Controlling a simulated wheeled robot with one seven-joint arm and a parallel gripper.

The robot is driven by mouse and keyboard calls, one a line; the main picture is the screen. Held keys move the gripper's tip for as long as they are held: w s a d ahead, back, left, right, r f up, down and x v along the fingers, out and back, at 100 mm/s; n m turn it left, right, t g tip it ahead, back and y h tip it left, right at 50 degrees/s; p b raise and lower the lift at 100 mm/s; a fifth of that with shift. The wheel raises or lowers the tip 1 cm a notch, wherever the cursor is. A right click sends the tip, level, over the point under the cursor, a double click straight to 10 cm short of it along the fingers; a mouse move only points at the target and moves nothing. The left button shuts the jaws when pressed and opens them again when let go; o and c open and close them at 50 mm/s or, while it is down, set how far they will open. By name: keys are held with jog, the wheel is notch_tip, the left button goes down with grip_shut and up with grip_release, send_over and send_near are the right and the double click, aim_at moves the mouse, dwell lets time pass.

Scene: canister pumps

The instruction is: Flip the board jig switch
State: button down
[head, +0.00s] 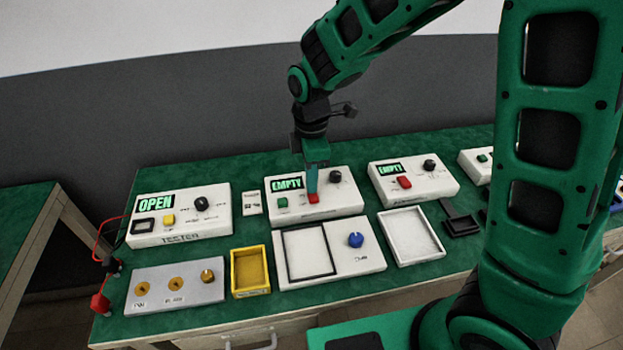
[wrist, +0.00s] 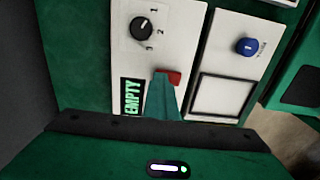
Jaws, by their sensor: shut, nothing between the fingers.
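A white box (head: 345,204) with an "EMPTY" display (head: 287,184), a green button (head: 282,203), a black dial (head: 335,176) and a red switch (head: 314,199) stands mid-table. The switch also shows in the wrist view (wrist: 174,76). My gripper (head: 311,190) is shut and empty, pointing down with its tip at the red switch; I cannot tell whether they touch. In front is a white panel (head: 348,260) with a black-framed square and a blue knob (head: 355,240). I cannot read which one is labelled board jig.
A tester box (head: 185,228) reading "OPEN" stands left, with red and black leads. In front are a grey panel (head: 200,291) with brass knobs, a yellow tray (head: 234,272) and a white tray (head: 387,228). A similar box (head: 440,187) reading "EMPTY" stands right.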

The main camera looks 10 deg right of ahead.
aim_at(312, 197)
jog(key=shift+s+r, duration=0.15)
jog(key=shift+s, duration=0.6)
notch_tip(312, 197, up, 14)
jog(key=shift+w, duration=0.15)
dwell(0.3)
dwell(0.4)
jog(key=shift+s, duration=0.4)
jog(key=shift+a, duration=0.1)
notch_tip(312, 197, down, 14)
jog(key=shift+s+f, duration=0.1)
jog(key=shift+f, duration=0.05)
dwell(0.4)
